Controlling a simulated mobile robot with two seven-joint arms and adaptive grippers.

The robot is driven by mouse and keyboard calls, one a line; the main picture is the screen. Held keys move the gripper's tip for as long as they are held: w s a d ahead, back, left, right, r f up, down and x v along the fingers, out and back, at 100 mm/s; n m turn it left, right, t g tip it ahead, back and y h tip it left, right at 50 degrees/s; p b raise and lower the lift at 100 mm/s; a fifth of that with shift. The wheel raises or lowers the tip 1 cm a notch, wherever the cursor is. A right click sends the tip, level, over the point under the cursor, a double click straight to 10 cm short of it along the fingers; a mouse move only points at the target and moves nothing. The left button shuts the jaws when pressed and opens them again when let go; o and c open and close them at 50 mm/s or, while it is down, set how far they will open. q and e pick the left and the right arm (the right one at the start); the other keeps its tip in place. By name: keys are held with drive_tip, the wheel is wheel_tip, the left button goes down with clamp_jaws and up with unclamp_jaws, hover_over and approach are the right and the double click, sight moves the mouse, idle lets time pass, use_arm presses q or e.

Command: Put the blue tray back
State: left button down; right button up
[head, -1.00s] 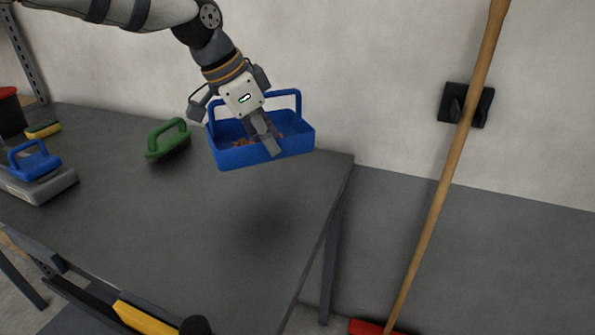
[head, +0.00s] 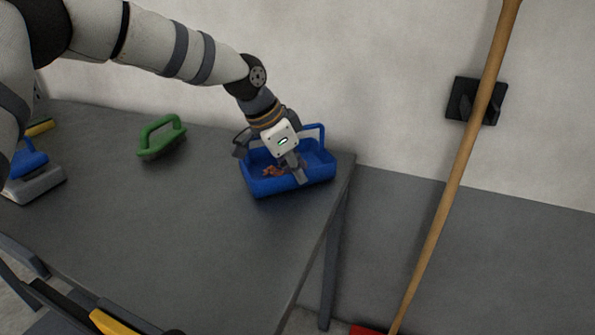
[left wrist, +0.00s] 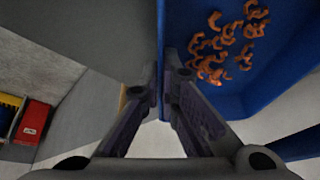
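The blue tray (head: 313,177) with its carry handle is at the far right corner of the grey table (head: 190,225), low over or on the top; I cannot tell if it touches. Small copper coils (head: 275,171) lie inside it. My left gripper (head: 299,174) reaches down over the tray, with its fingers at the near wall. In the left wrist view the fingers (left wrist: 166,85) close on the blue tray's wall (left wrist: 161,50) from both sides, and the coils (left wrist: 232,42) lie to its right. My right gripper is not in view.
A green-handled brush (head: 160,140) stands left of the tray. A blue-handled grey tool (head: 36,180) is at the left. A broom (head: 455,175) leans by a black wall bracket (head: 476,100), right of the table. The middle of the table is clear.

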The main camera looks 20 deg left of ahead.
use_arm(q)
drive_tip(key=c, duration=1.8)
unclamp_jaws()
drive_tip(key=shift+f, duration=0.15)
drive_tip(key=shift+r, duration=0.25)
drive_tip(key=p+v, duration=0.1)
drive_tip(key=v, duration=1.1)
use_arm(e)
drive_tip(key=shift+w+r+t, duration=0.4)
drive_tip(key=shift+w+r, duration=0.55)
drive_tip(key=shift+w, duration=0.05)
use_arm(q)
drive_tip(key=shift+f, duration=0.1)
